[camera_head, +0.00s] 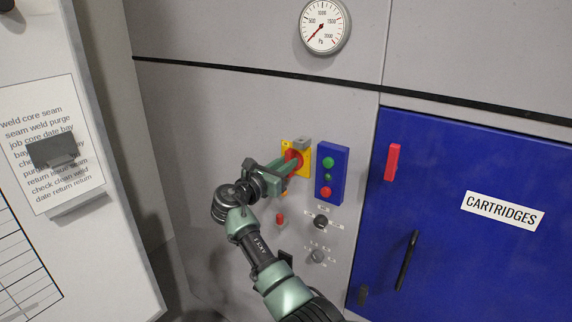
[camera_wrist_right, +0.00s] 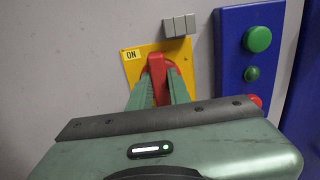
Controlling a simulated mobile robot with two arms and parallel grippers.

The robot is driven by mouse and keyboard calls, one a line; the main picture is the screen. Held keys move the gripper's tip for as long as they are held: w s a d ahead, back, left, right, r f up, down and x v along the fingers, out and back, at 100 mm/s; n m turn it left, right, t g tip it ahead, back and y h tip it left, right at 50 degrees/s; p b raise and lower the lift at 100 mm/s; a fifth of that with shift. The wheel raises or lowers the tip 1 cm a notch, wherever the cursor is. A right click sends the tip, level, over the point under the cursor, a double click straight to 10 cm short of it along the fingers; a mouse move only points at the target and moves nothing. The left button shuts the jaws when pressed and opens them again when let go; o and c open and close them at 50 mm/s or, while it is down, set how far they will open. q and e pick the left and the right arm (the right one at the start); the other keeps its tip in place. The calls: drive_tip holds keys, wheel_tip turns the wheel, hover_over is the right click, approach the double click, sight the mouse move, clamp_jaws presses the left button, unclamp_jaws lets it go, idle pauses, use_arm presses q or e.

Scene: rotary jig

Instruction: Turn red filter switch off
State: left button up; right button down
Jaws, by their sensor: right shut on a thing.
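The red filter switch (camera_wrist_right: 161,82) is a red handle on a yellow plate (camera_wrist_right: 133,69) fixed to the grey panel. The plate carries an "ON" label at its upper left in the right wrist view. The switch also shows in the head view (camera_head: 292,157), partly hidden by my gripper. My right gripper (camera_wrist_right: 161,88) is shut on the red handle, with one green finger on each side. In the head view, the right gripper (camera_head: 285,171) reaches the switch from the lower left. The handle's lower part is hidden between the fingers. My left gripper is not in view.
A blue button box (camera_head: 331,173) with green and red buttons is close to the right of the switch. A grey block (camera_wrist_right: 180,26) sits just above the plate. Knobs (camera_head: 321,221) are below. A blue cartridge door (camera_head: 460,230) is at right, a gauge (camera_head: 324,26) above.

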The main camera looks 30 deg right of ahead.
drive_tip(key=shift+s+d+f+m+b, duration=0.1)
drive_tip(key=shift+f+m+b, duration=0.1)
drive_tip(key=shift+m+b, duration=2.75)
drive_tip(key=shift+s+f+m+b, duration=0.15)
drive_tip(key=shift+m+b, duration=2.6)
drive_tip(key=shift+m, duration=0.3)
drive_tip(key=shift+s+d+f+m+b, duration=0.1)
drive_tip(key=shift+f+m+b, duration=0.1)
drive_tip(key=shift+m+b, duration=2.75)
drive_tip(key=c, duration=1.3)
unclamp_jaws()
drive_tip(key=shift+r, duration=0.1)
drive_tip(key=shift+a, duration=0.1)
drive_tip(key=b+v, duration=0.2)
drive_tip(key=v, duration=0.5)
drive_tip(key=shift+s+a, duration=0.2)
drive_tip(key=shift+a, duration=0.15)
